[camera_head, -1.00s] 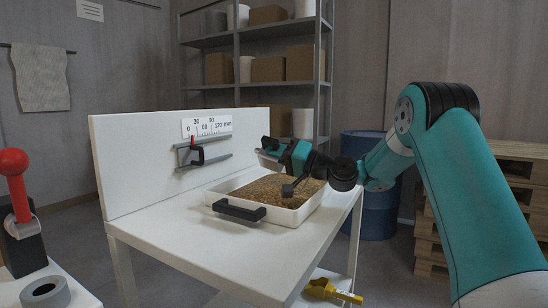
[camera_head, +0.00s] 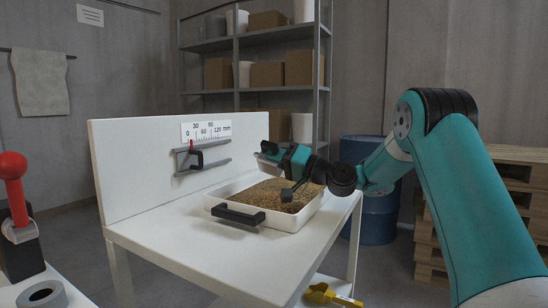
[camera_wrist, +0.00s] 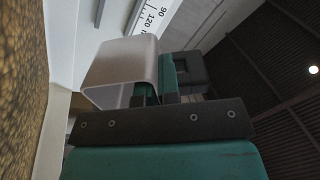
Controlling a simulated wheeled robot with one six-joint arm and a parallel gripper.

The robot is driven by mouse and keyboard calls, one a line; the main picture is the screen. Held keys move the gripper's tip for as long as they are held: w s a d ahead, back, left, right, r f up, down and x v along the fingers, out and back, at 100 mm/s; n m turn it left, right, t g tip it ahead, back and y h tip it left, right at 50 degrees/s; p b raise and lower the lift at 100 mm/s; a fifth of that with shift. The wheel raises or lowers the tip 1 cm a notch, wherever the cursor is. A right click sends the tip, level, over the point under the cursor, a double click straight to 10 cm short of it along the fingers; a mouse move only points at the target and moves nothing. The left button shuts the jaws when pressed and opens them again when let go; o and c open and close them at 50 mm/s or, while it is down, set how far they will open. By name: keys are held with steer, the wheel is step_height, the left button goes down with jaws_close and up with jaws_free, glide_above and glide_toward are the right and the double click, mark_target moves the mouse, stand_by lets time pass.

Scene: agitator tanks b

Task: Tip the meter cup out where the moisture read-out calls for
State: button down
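My gripper (camera_head: 272,152) is above the back of a white tray (camera_head: 217,199) of brown grain (camera_head: 262,193). A pale grey metal cup (camera_wrist: 120,70), which looks like the meter cup, is at my gripper's fingers (camera_wrist: 160,85) in the wrist view. Its wall appears pinched between them. The grain lies along the left edge of that view, apart from the cup. Whether the cup holds anything is hidden. A 0–120 mm scale (camera_head: 206,131) is on the white back panel, with a red pointer (camera_head: 191,144) near its low end. I see no clear moisture read-out.
A black handle (camera_head: 238,214) is on the tray's front. A yellow tool (camera_head: 330,294) is low by the white table (camera_head: 185,235). A red-knobbed lever (camera_head: 13,168) and grey ring (camera_head: 42,295) are at left.

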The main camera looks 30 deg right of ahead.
steer(key=shift+r, duration=0.15)
steer(key=p, duration=0.2)
steer(key=shift+w+a+r+g+h+p, duration=0.15)
steer(key=shift+g+h+p, duration=0.15)
steer(key=shift+g, duration=0.1)
steer(key=shift+w+a+g+p, duration=0.15)
steer(key=shift+g+p, duration=0.25)
steer(key=shift+p, duration=0.4)
steer(key=shift+w+f+h+p, duration=0.1)
steer(key=shift+f+h+p, duration=0.2)
steer(key=shift+h+p, duration=0.1)
steer(key=g+p, duration=0.1)
steer(key=p, duration=0.1)
steer(key=shift+w+a+r+h+p, duration=0.1)
steer(key=shift+r+h+p, duration=0.2)
steer(key=shift+r, duration=0.1)
steer(key=p, duration=0.2)
steer(key=g+h+p, duration=0.1)
steer(key=p, duration=0.2)
steer(key=shift+w+a+r+g, duration=0.25)
steer(key=shift+w+r+g, duration=0.05)
steer(key=shift+w+r, duration=0.1)
steer(key=shift+g+p, duration=0.3)
steer(key=shift+p, duration=0.3)
steer(key=shift+f, duration=0.1)
steer(key=shift+h, duration=0.3)
